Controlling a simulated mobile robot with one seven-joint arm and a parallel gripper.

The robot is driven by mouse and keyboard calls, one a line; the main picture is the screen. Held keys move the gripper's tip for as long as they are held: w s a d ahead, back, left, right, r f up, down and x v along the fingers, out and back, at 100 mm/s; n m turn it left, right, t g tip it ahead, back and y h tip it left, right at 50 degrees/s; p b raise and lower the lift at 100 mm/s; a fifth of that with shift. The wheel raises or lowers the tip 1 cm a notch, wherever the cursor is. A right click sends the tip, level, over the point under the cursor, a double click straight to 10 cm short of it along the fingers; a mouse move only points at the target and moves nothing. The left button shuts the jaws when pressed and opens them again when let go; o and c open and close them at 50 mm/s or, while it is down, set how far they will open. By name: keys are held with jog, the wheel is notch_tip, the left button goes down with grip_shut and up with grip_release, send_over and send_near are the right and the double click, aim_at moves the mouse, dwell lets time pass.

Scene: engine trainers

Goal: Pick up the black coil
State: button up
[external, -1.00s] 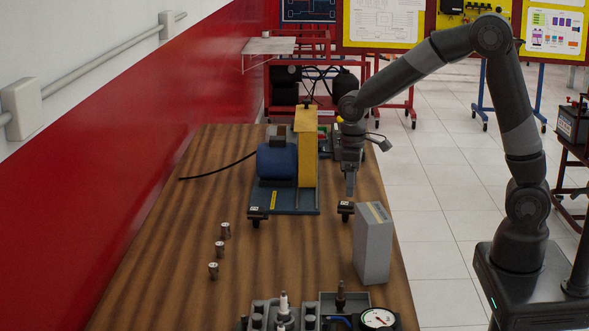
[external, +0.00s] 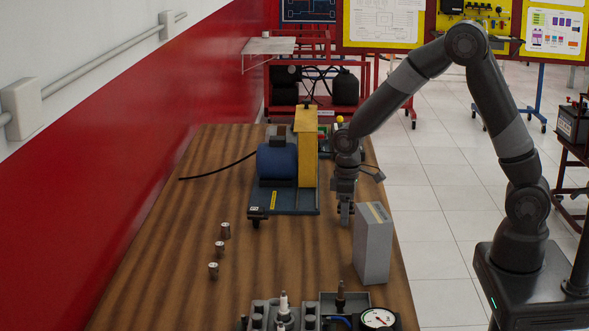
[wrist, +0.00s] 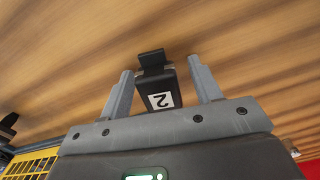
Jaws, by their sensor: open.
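A black coil (wrist: 158,84) with a white label reading 2 shows in the wrist view, between the two grey fingers of my gripper (wrist: 160,70). In the external view my gripper (external: 346,212) points down low over the table, just left of the grey box, and hides the coil. Another black coil-like piece (external: 257,215) with a white label stands at the front left corner of the motor base.
A tall grey box (external: 372,245) stands close to the right of my gripper. The blue motor with its yellow guard (external: 306,150) is to the left. Several small metal cylinders (external: 219,247) stand on the wooden table (external: 160,290). A gauge (external: 378,318) is at the front.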

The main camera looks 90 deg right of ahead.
jog(key=c, duration=1.1)
jog(key=shift+r, duration=0.1)
jog(key=shift+c, duration=0.2)
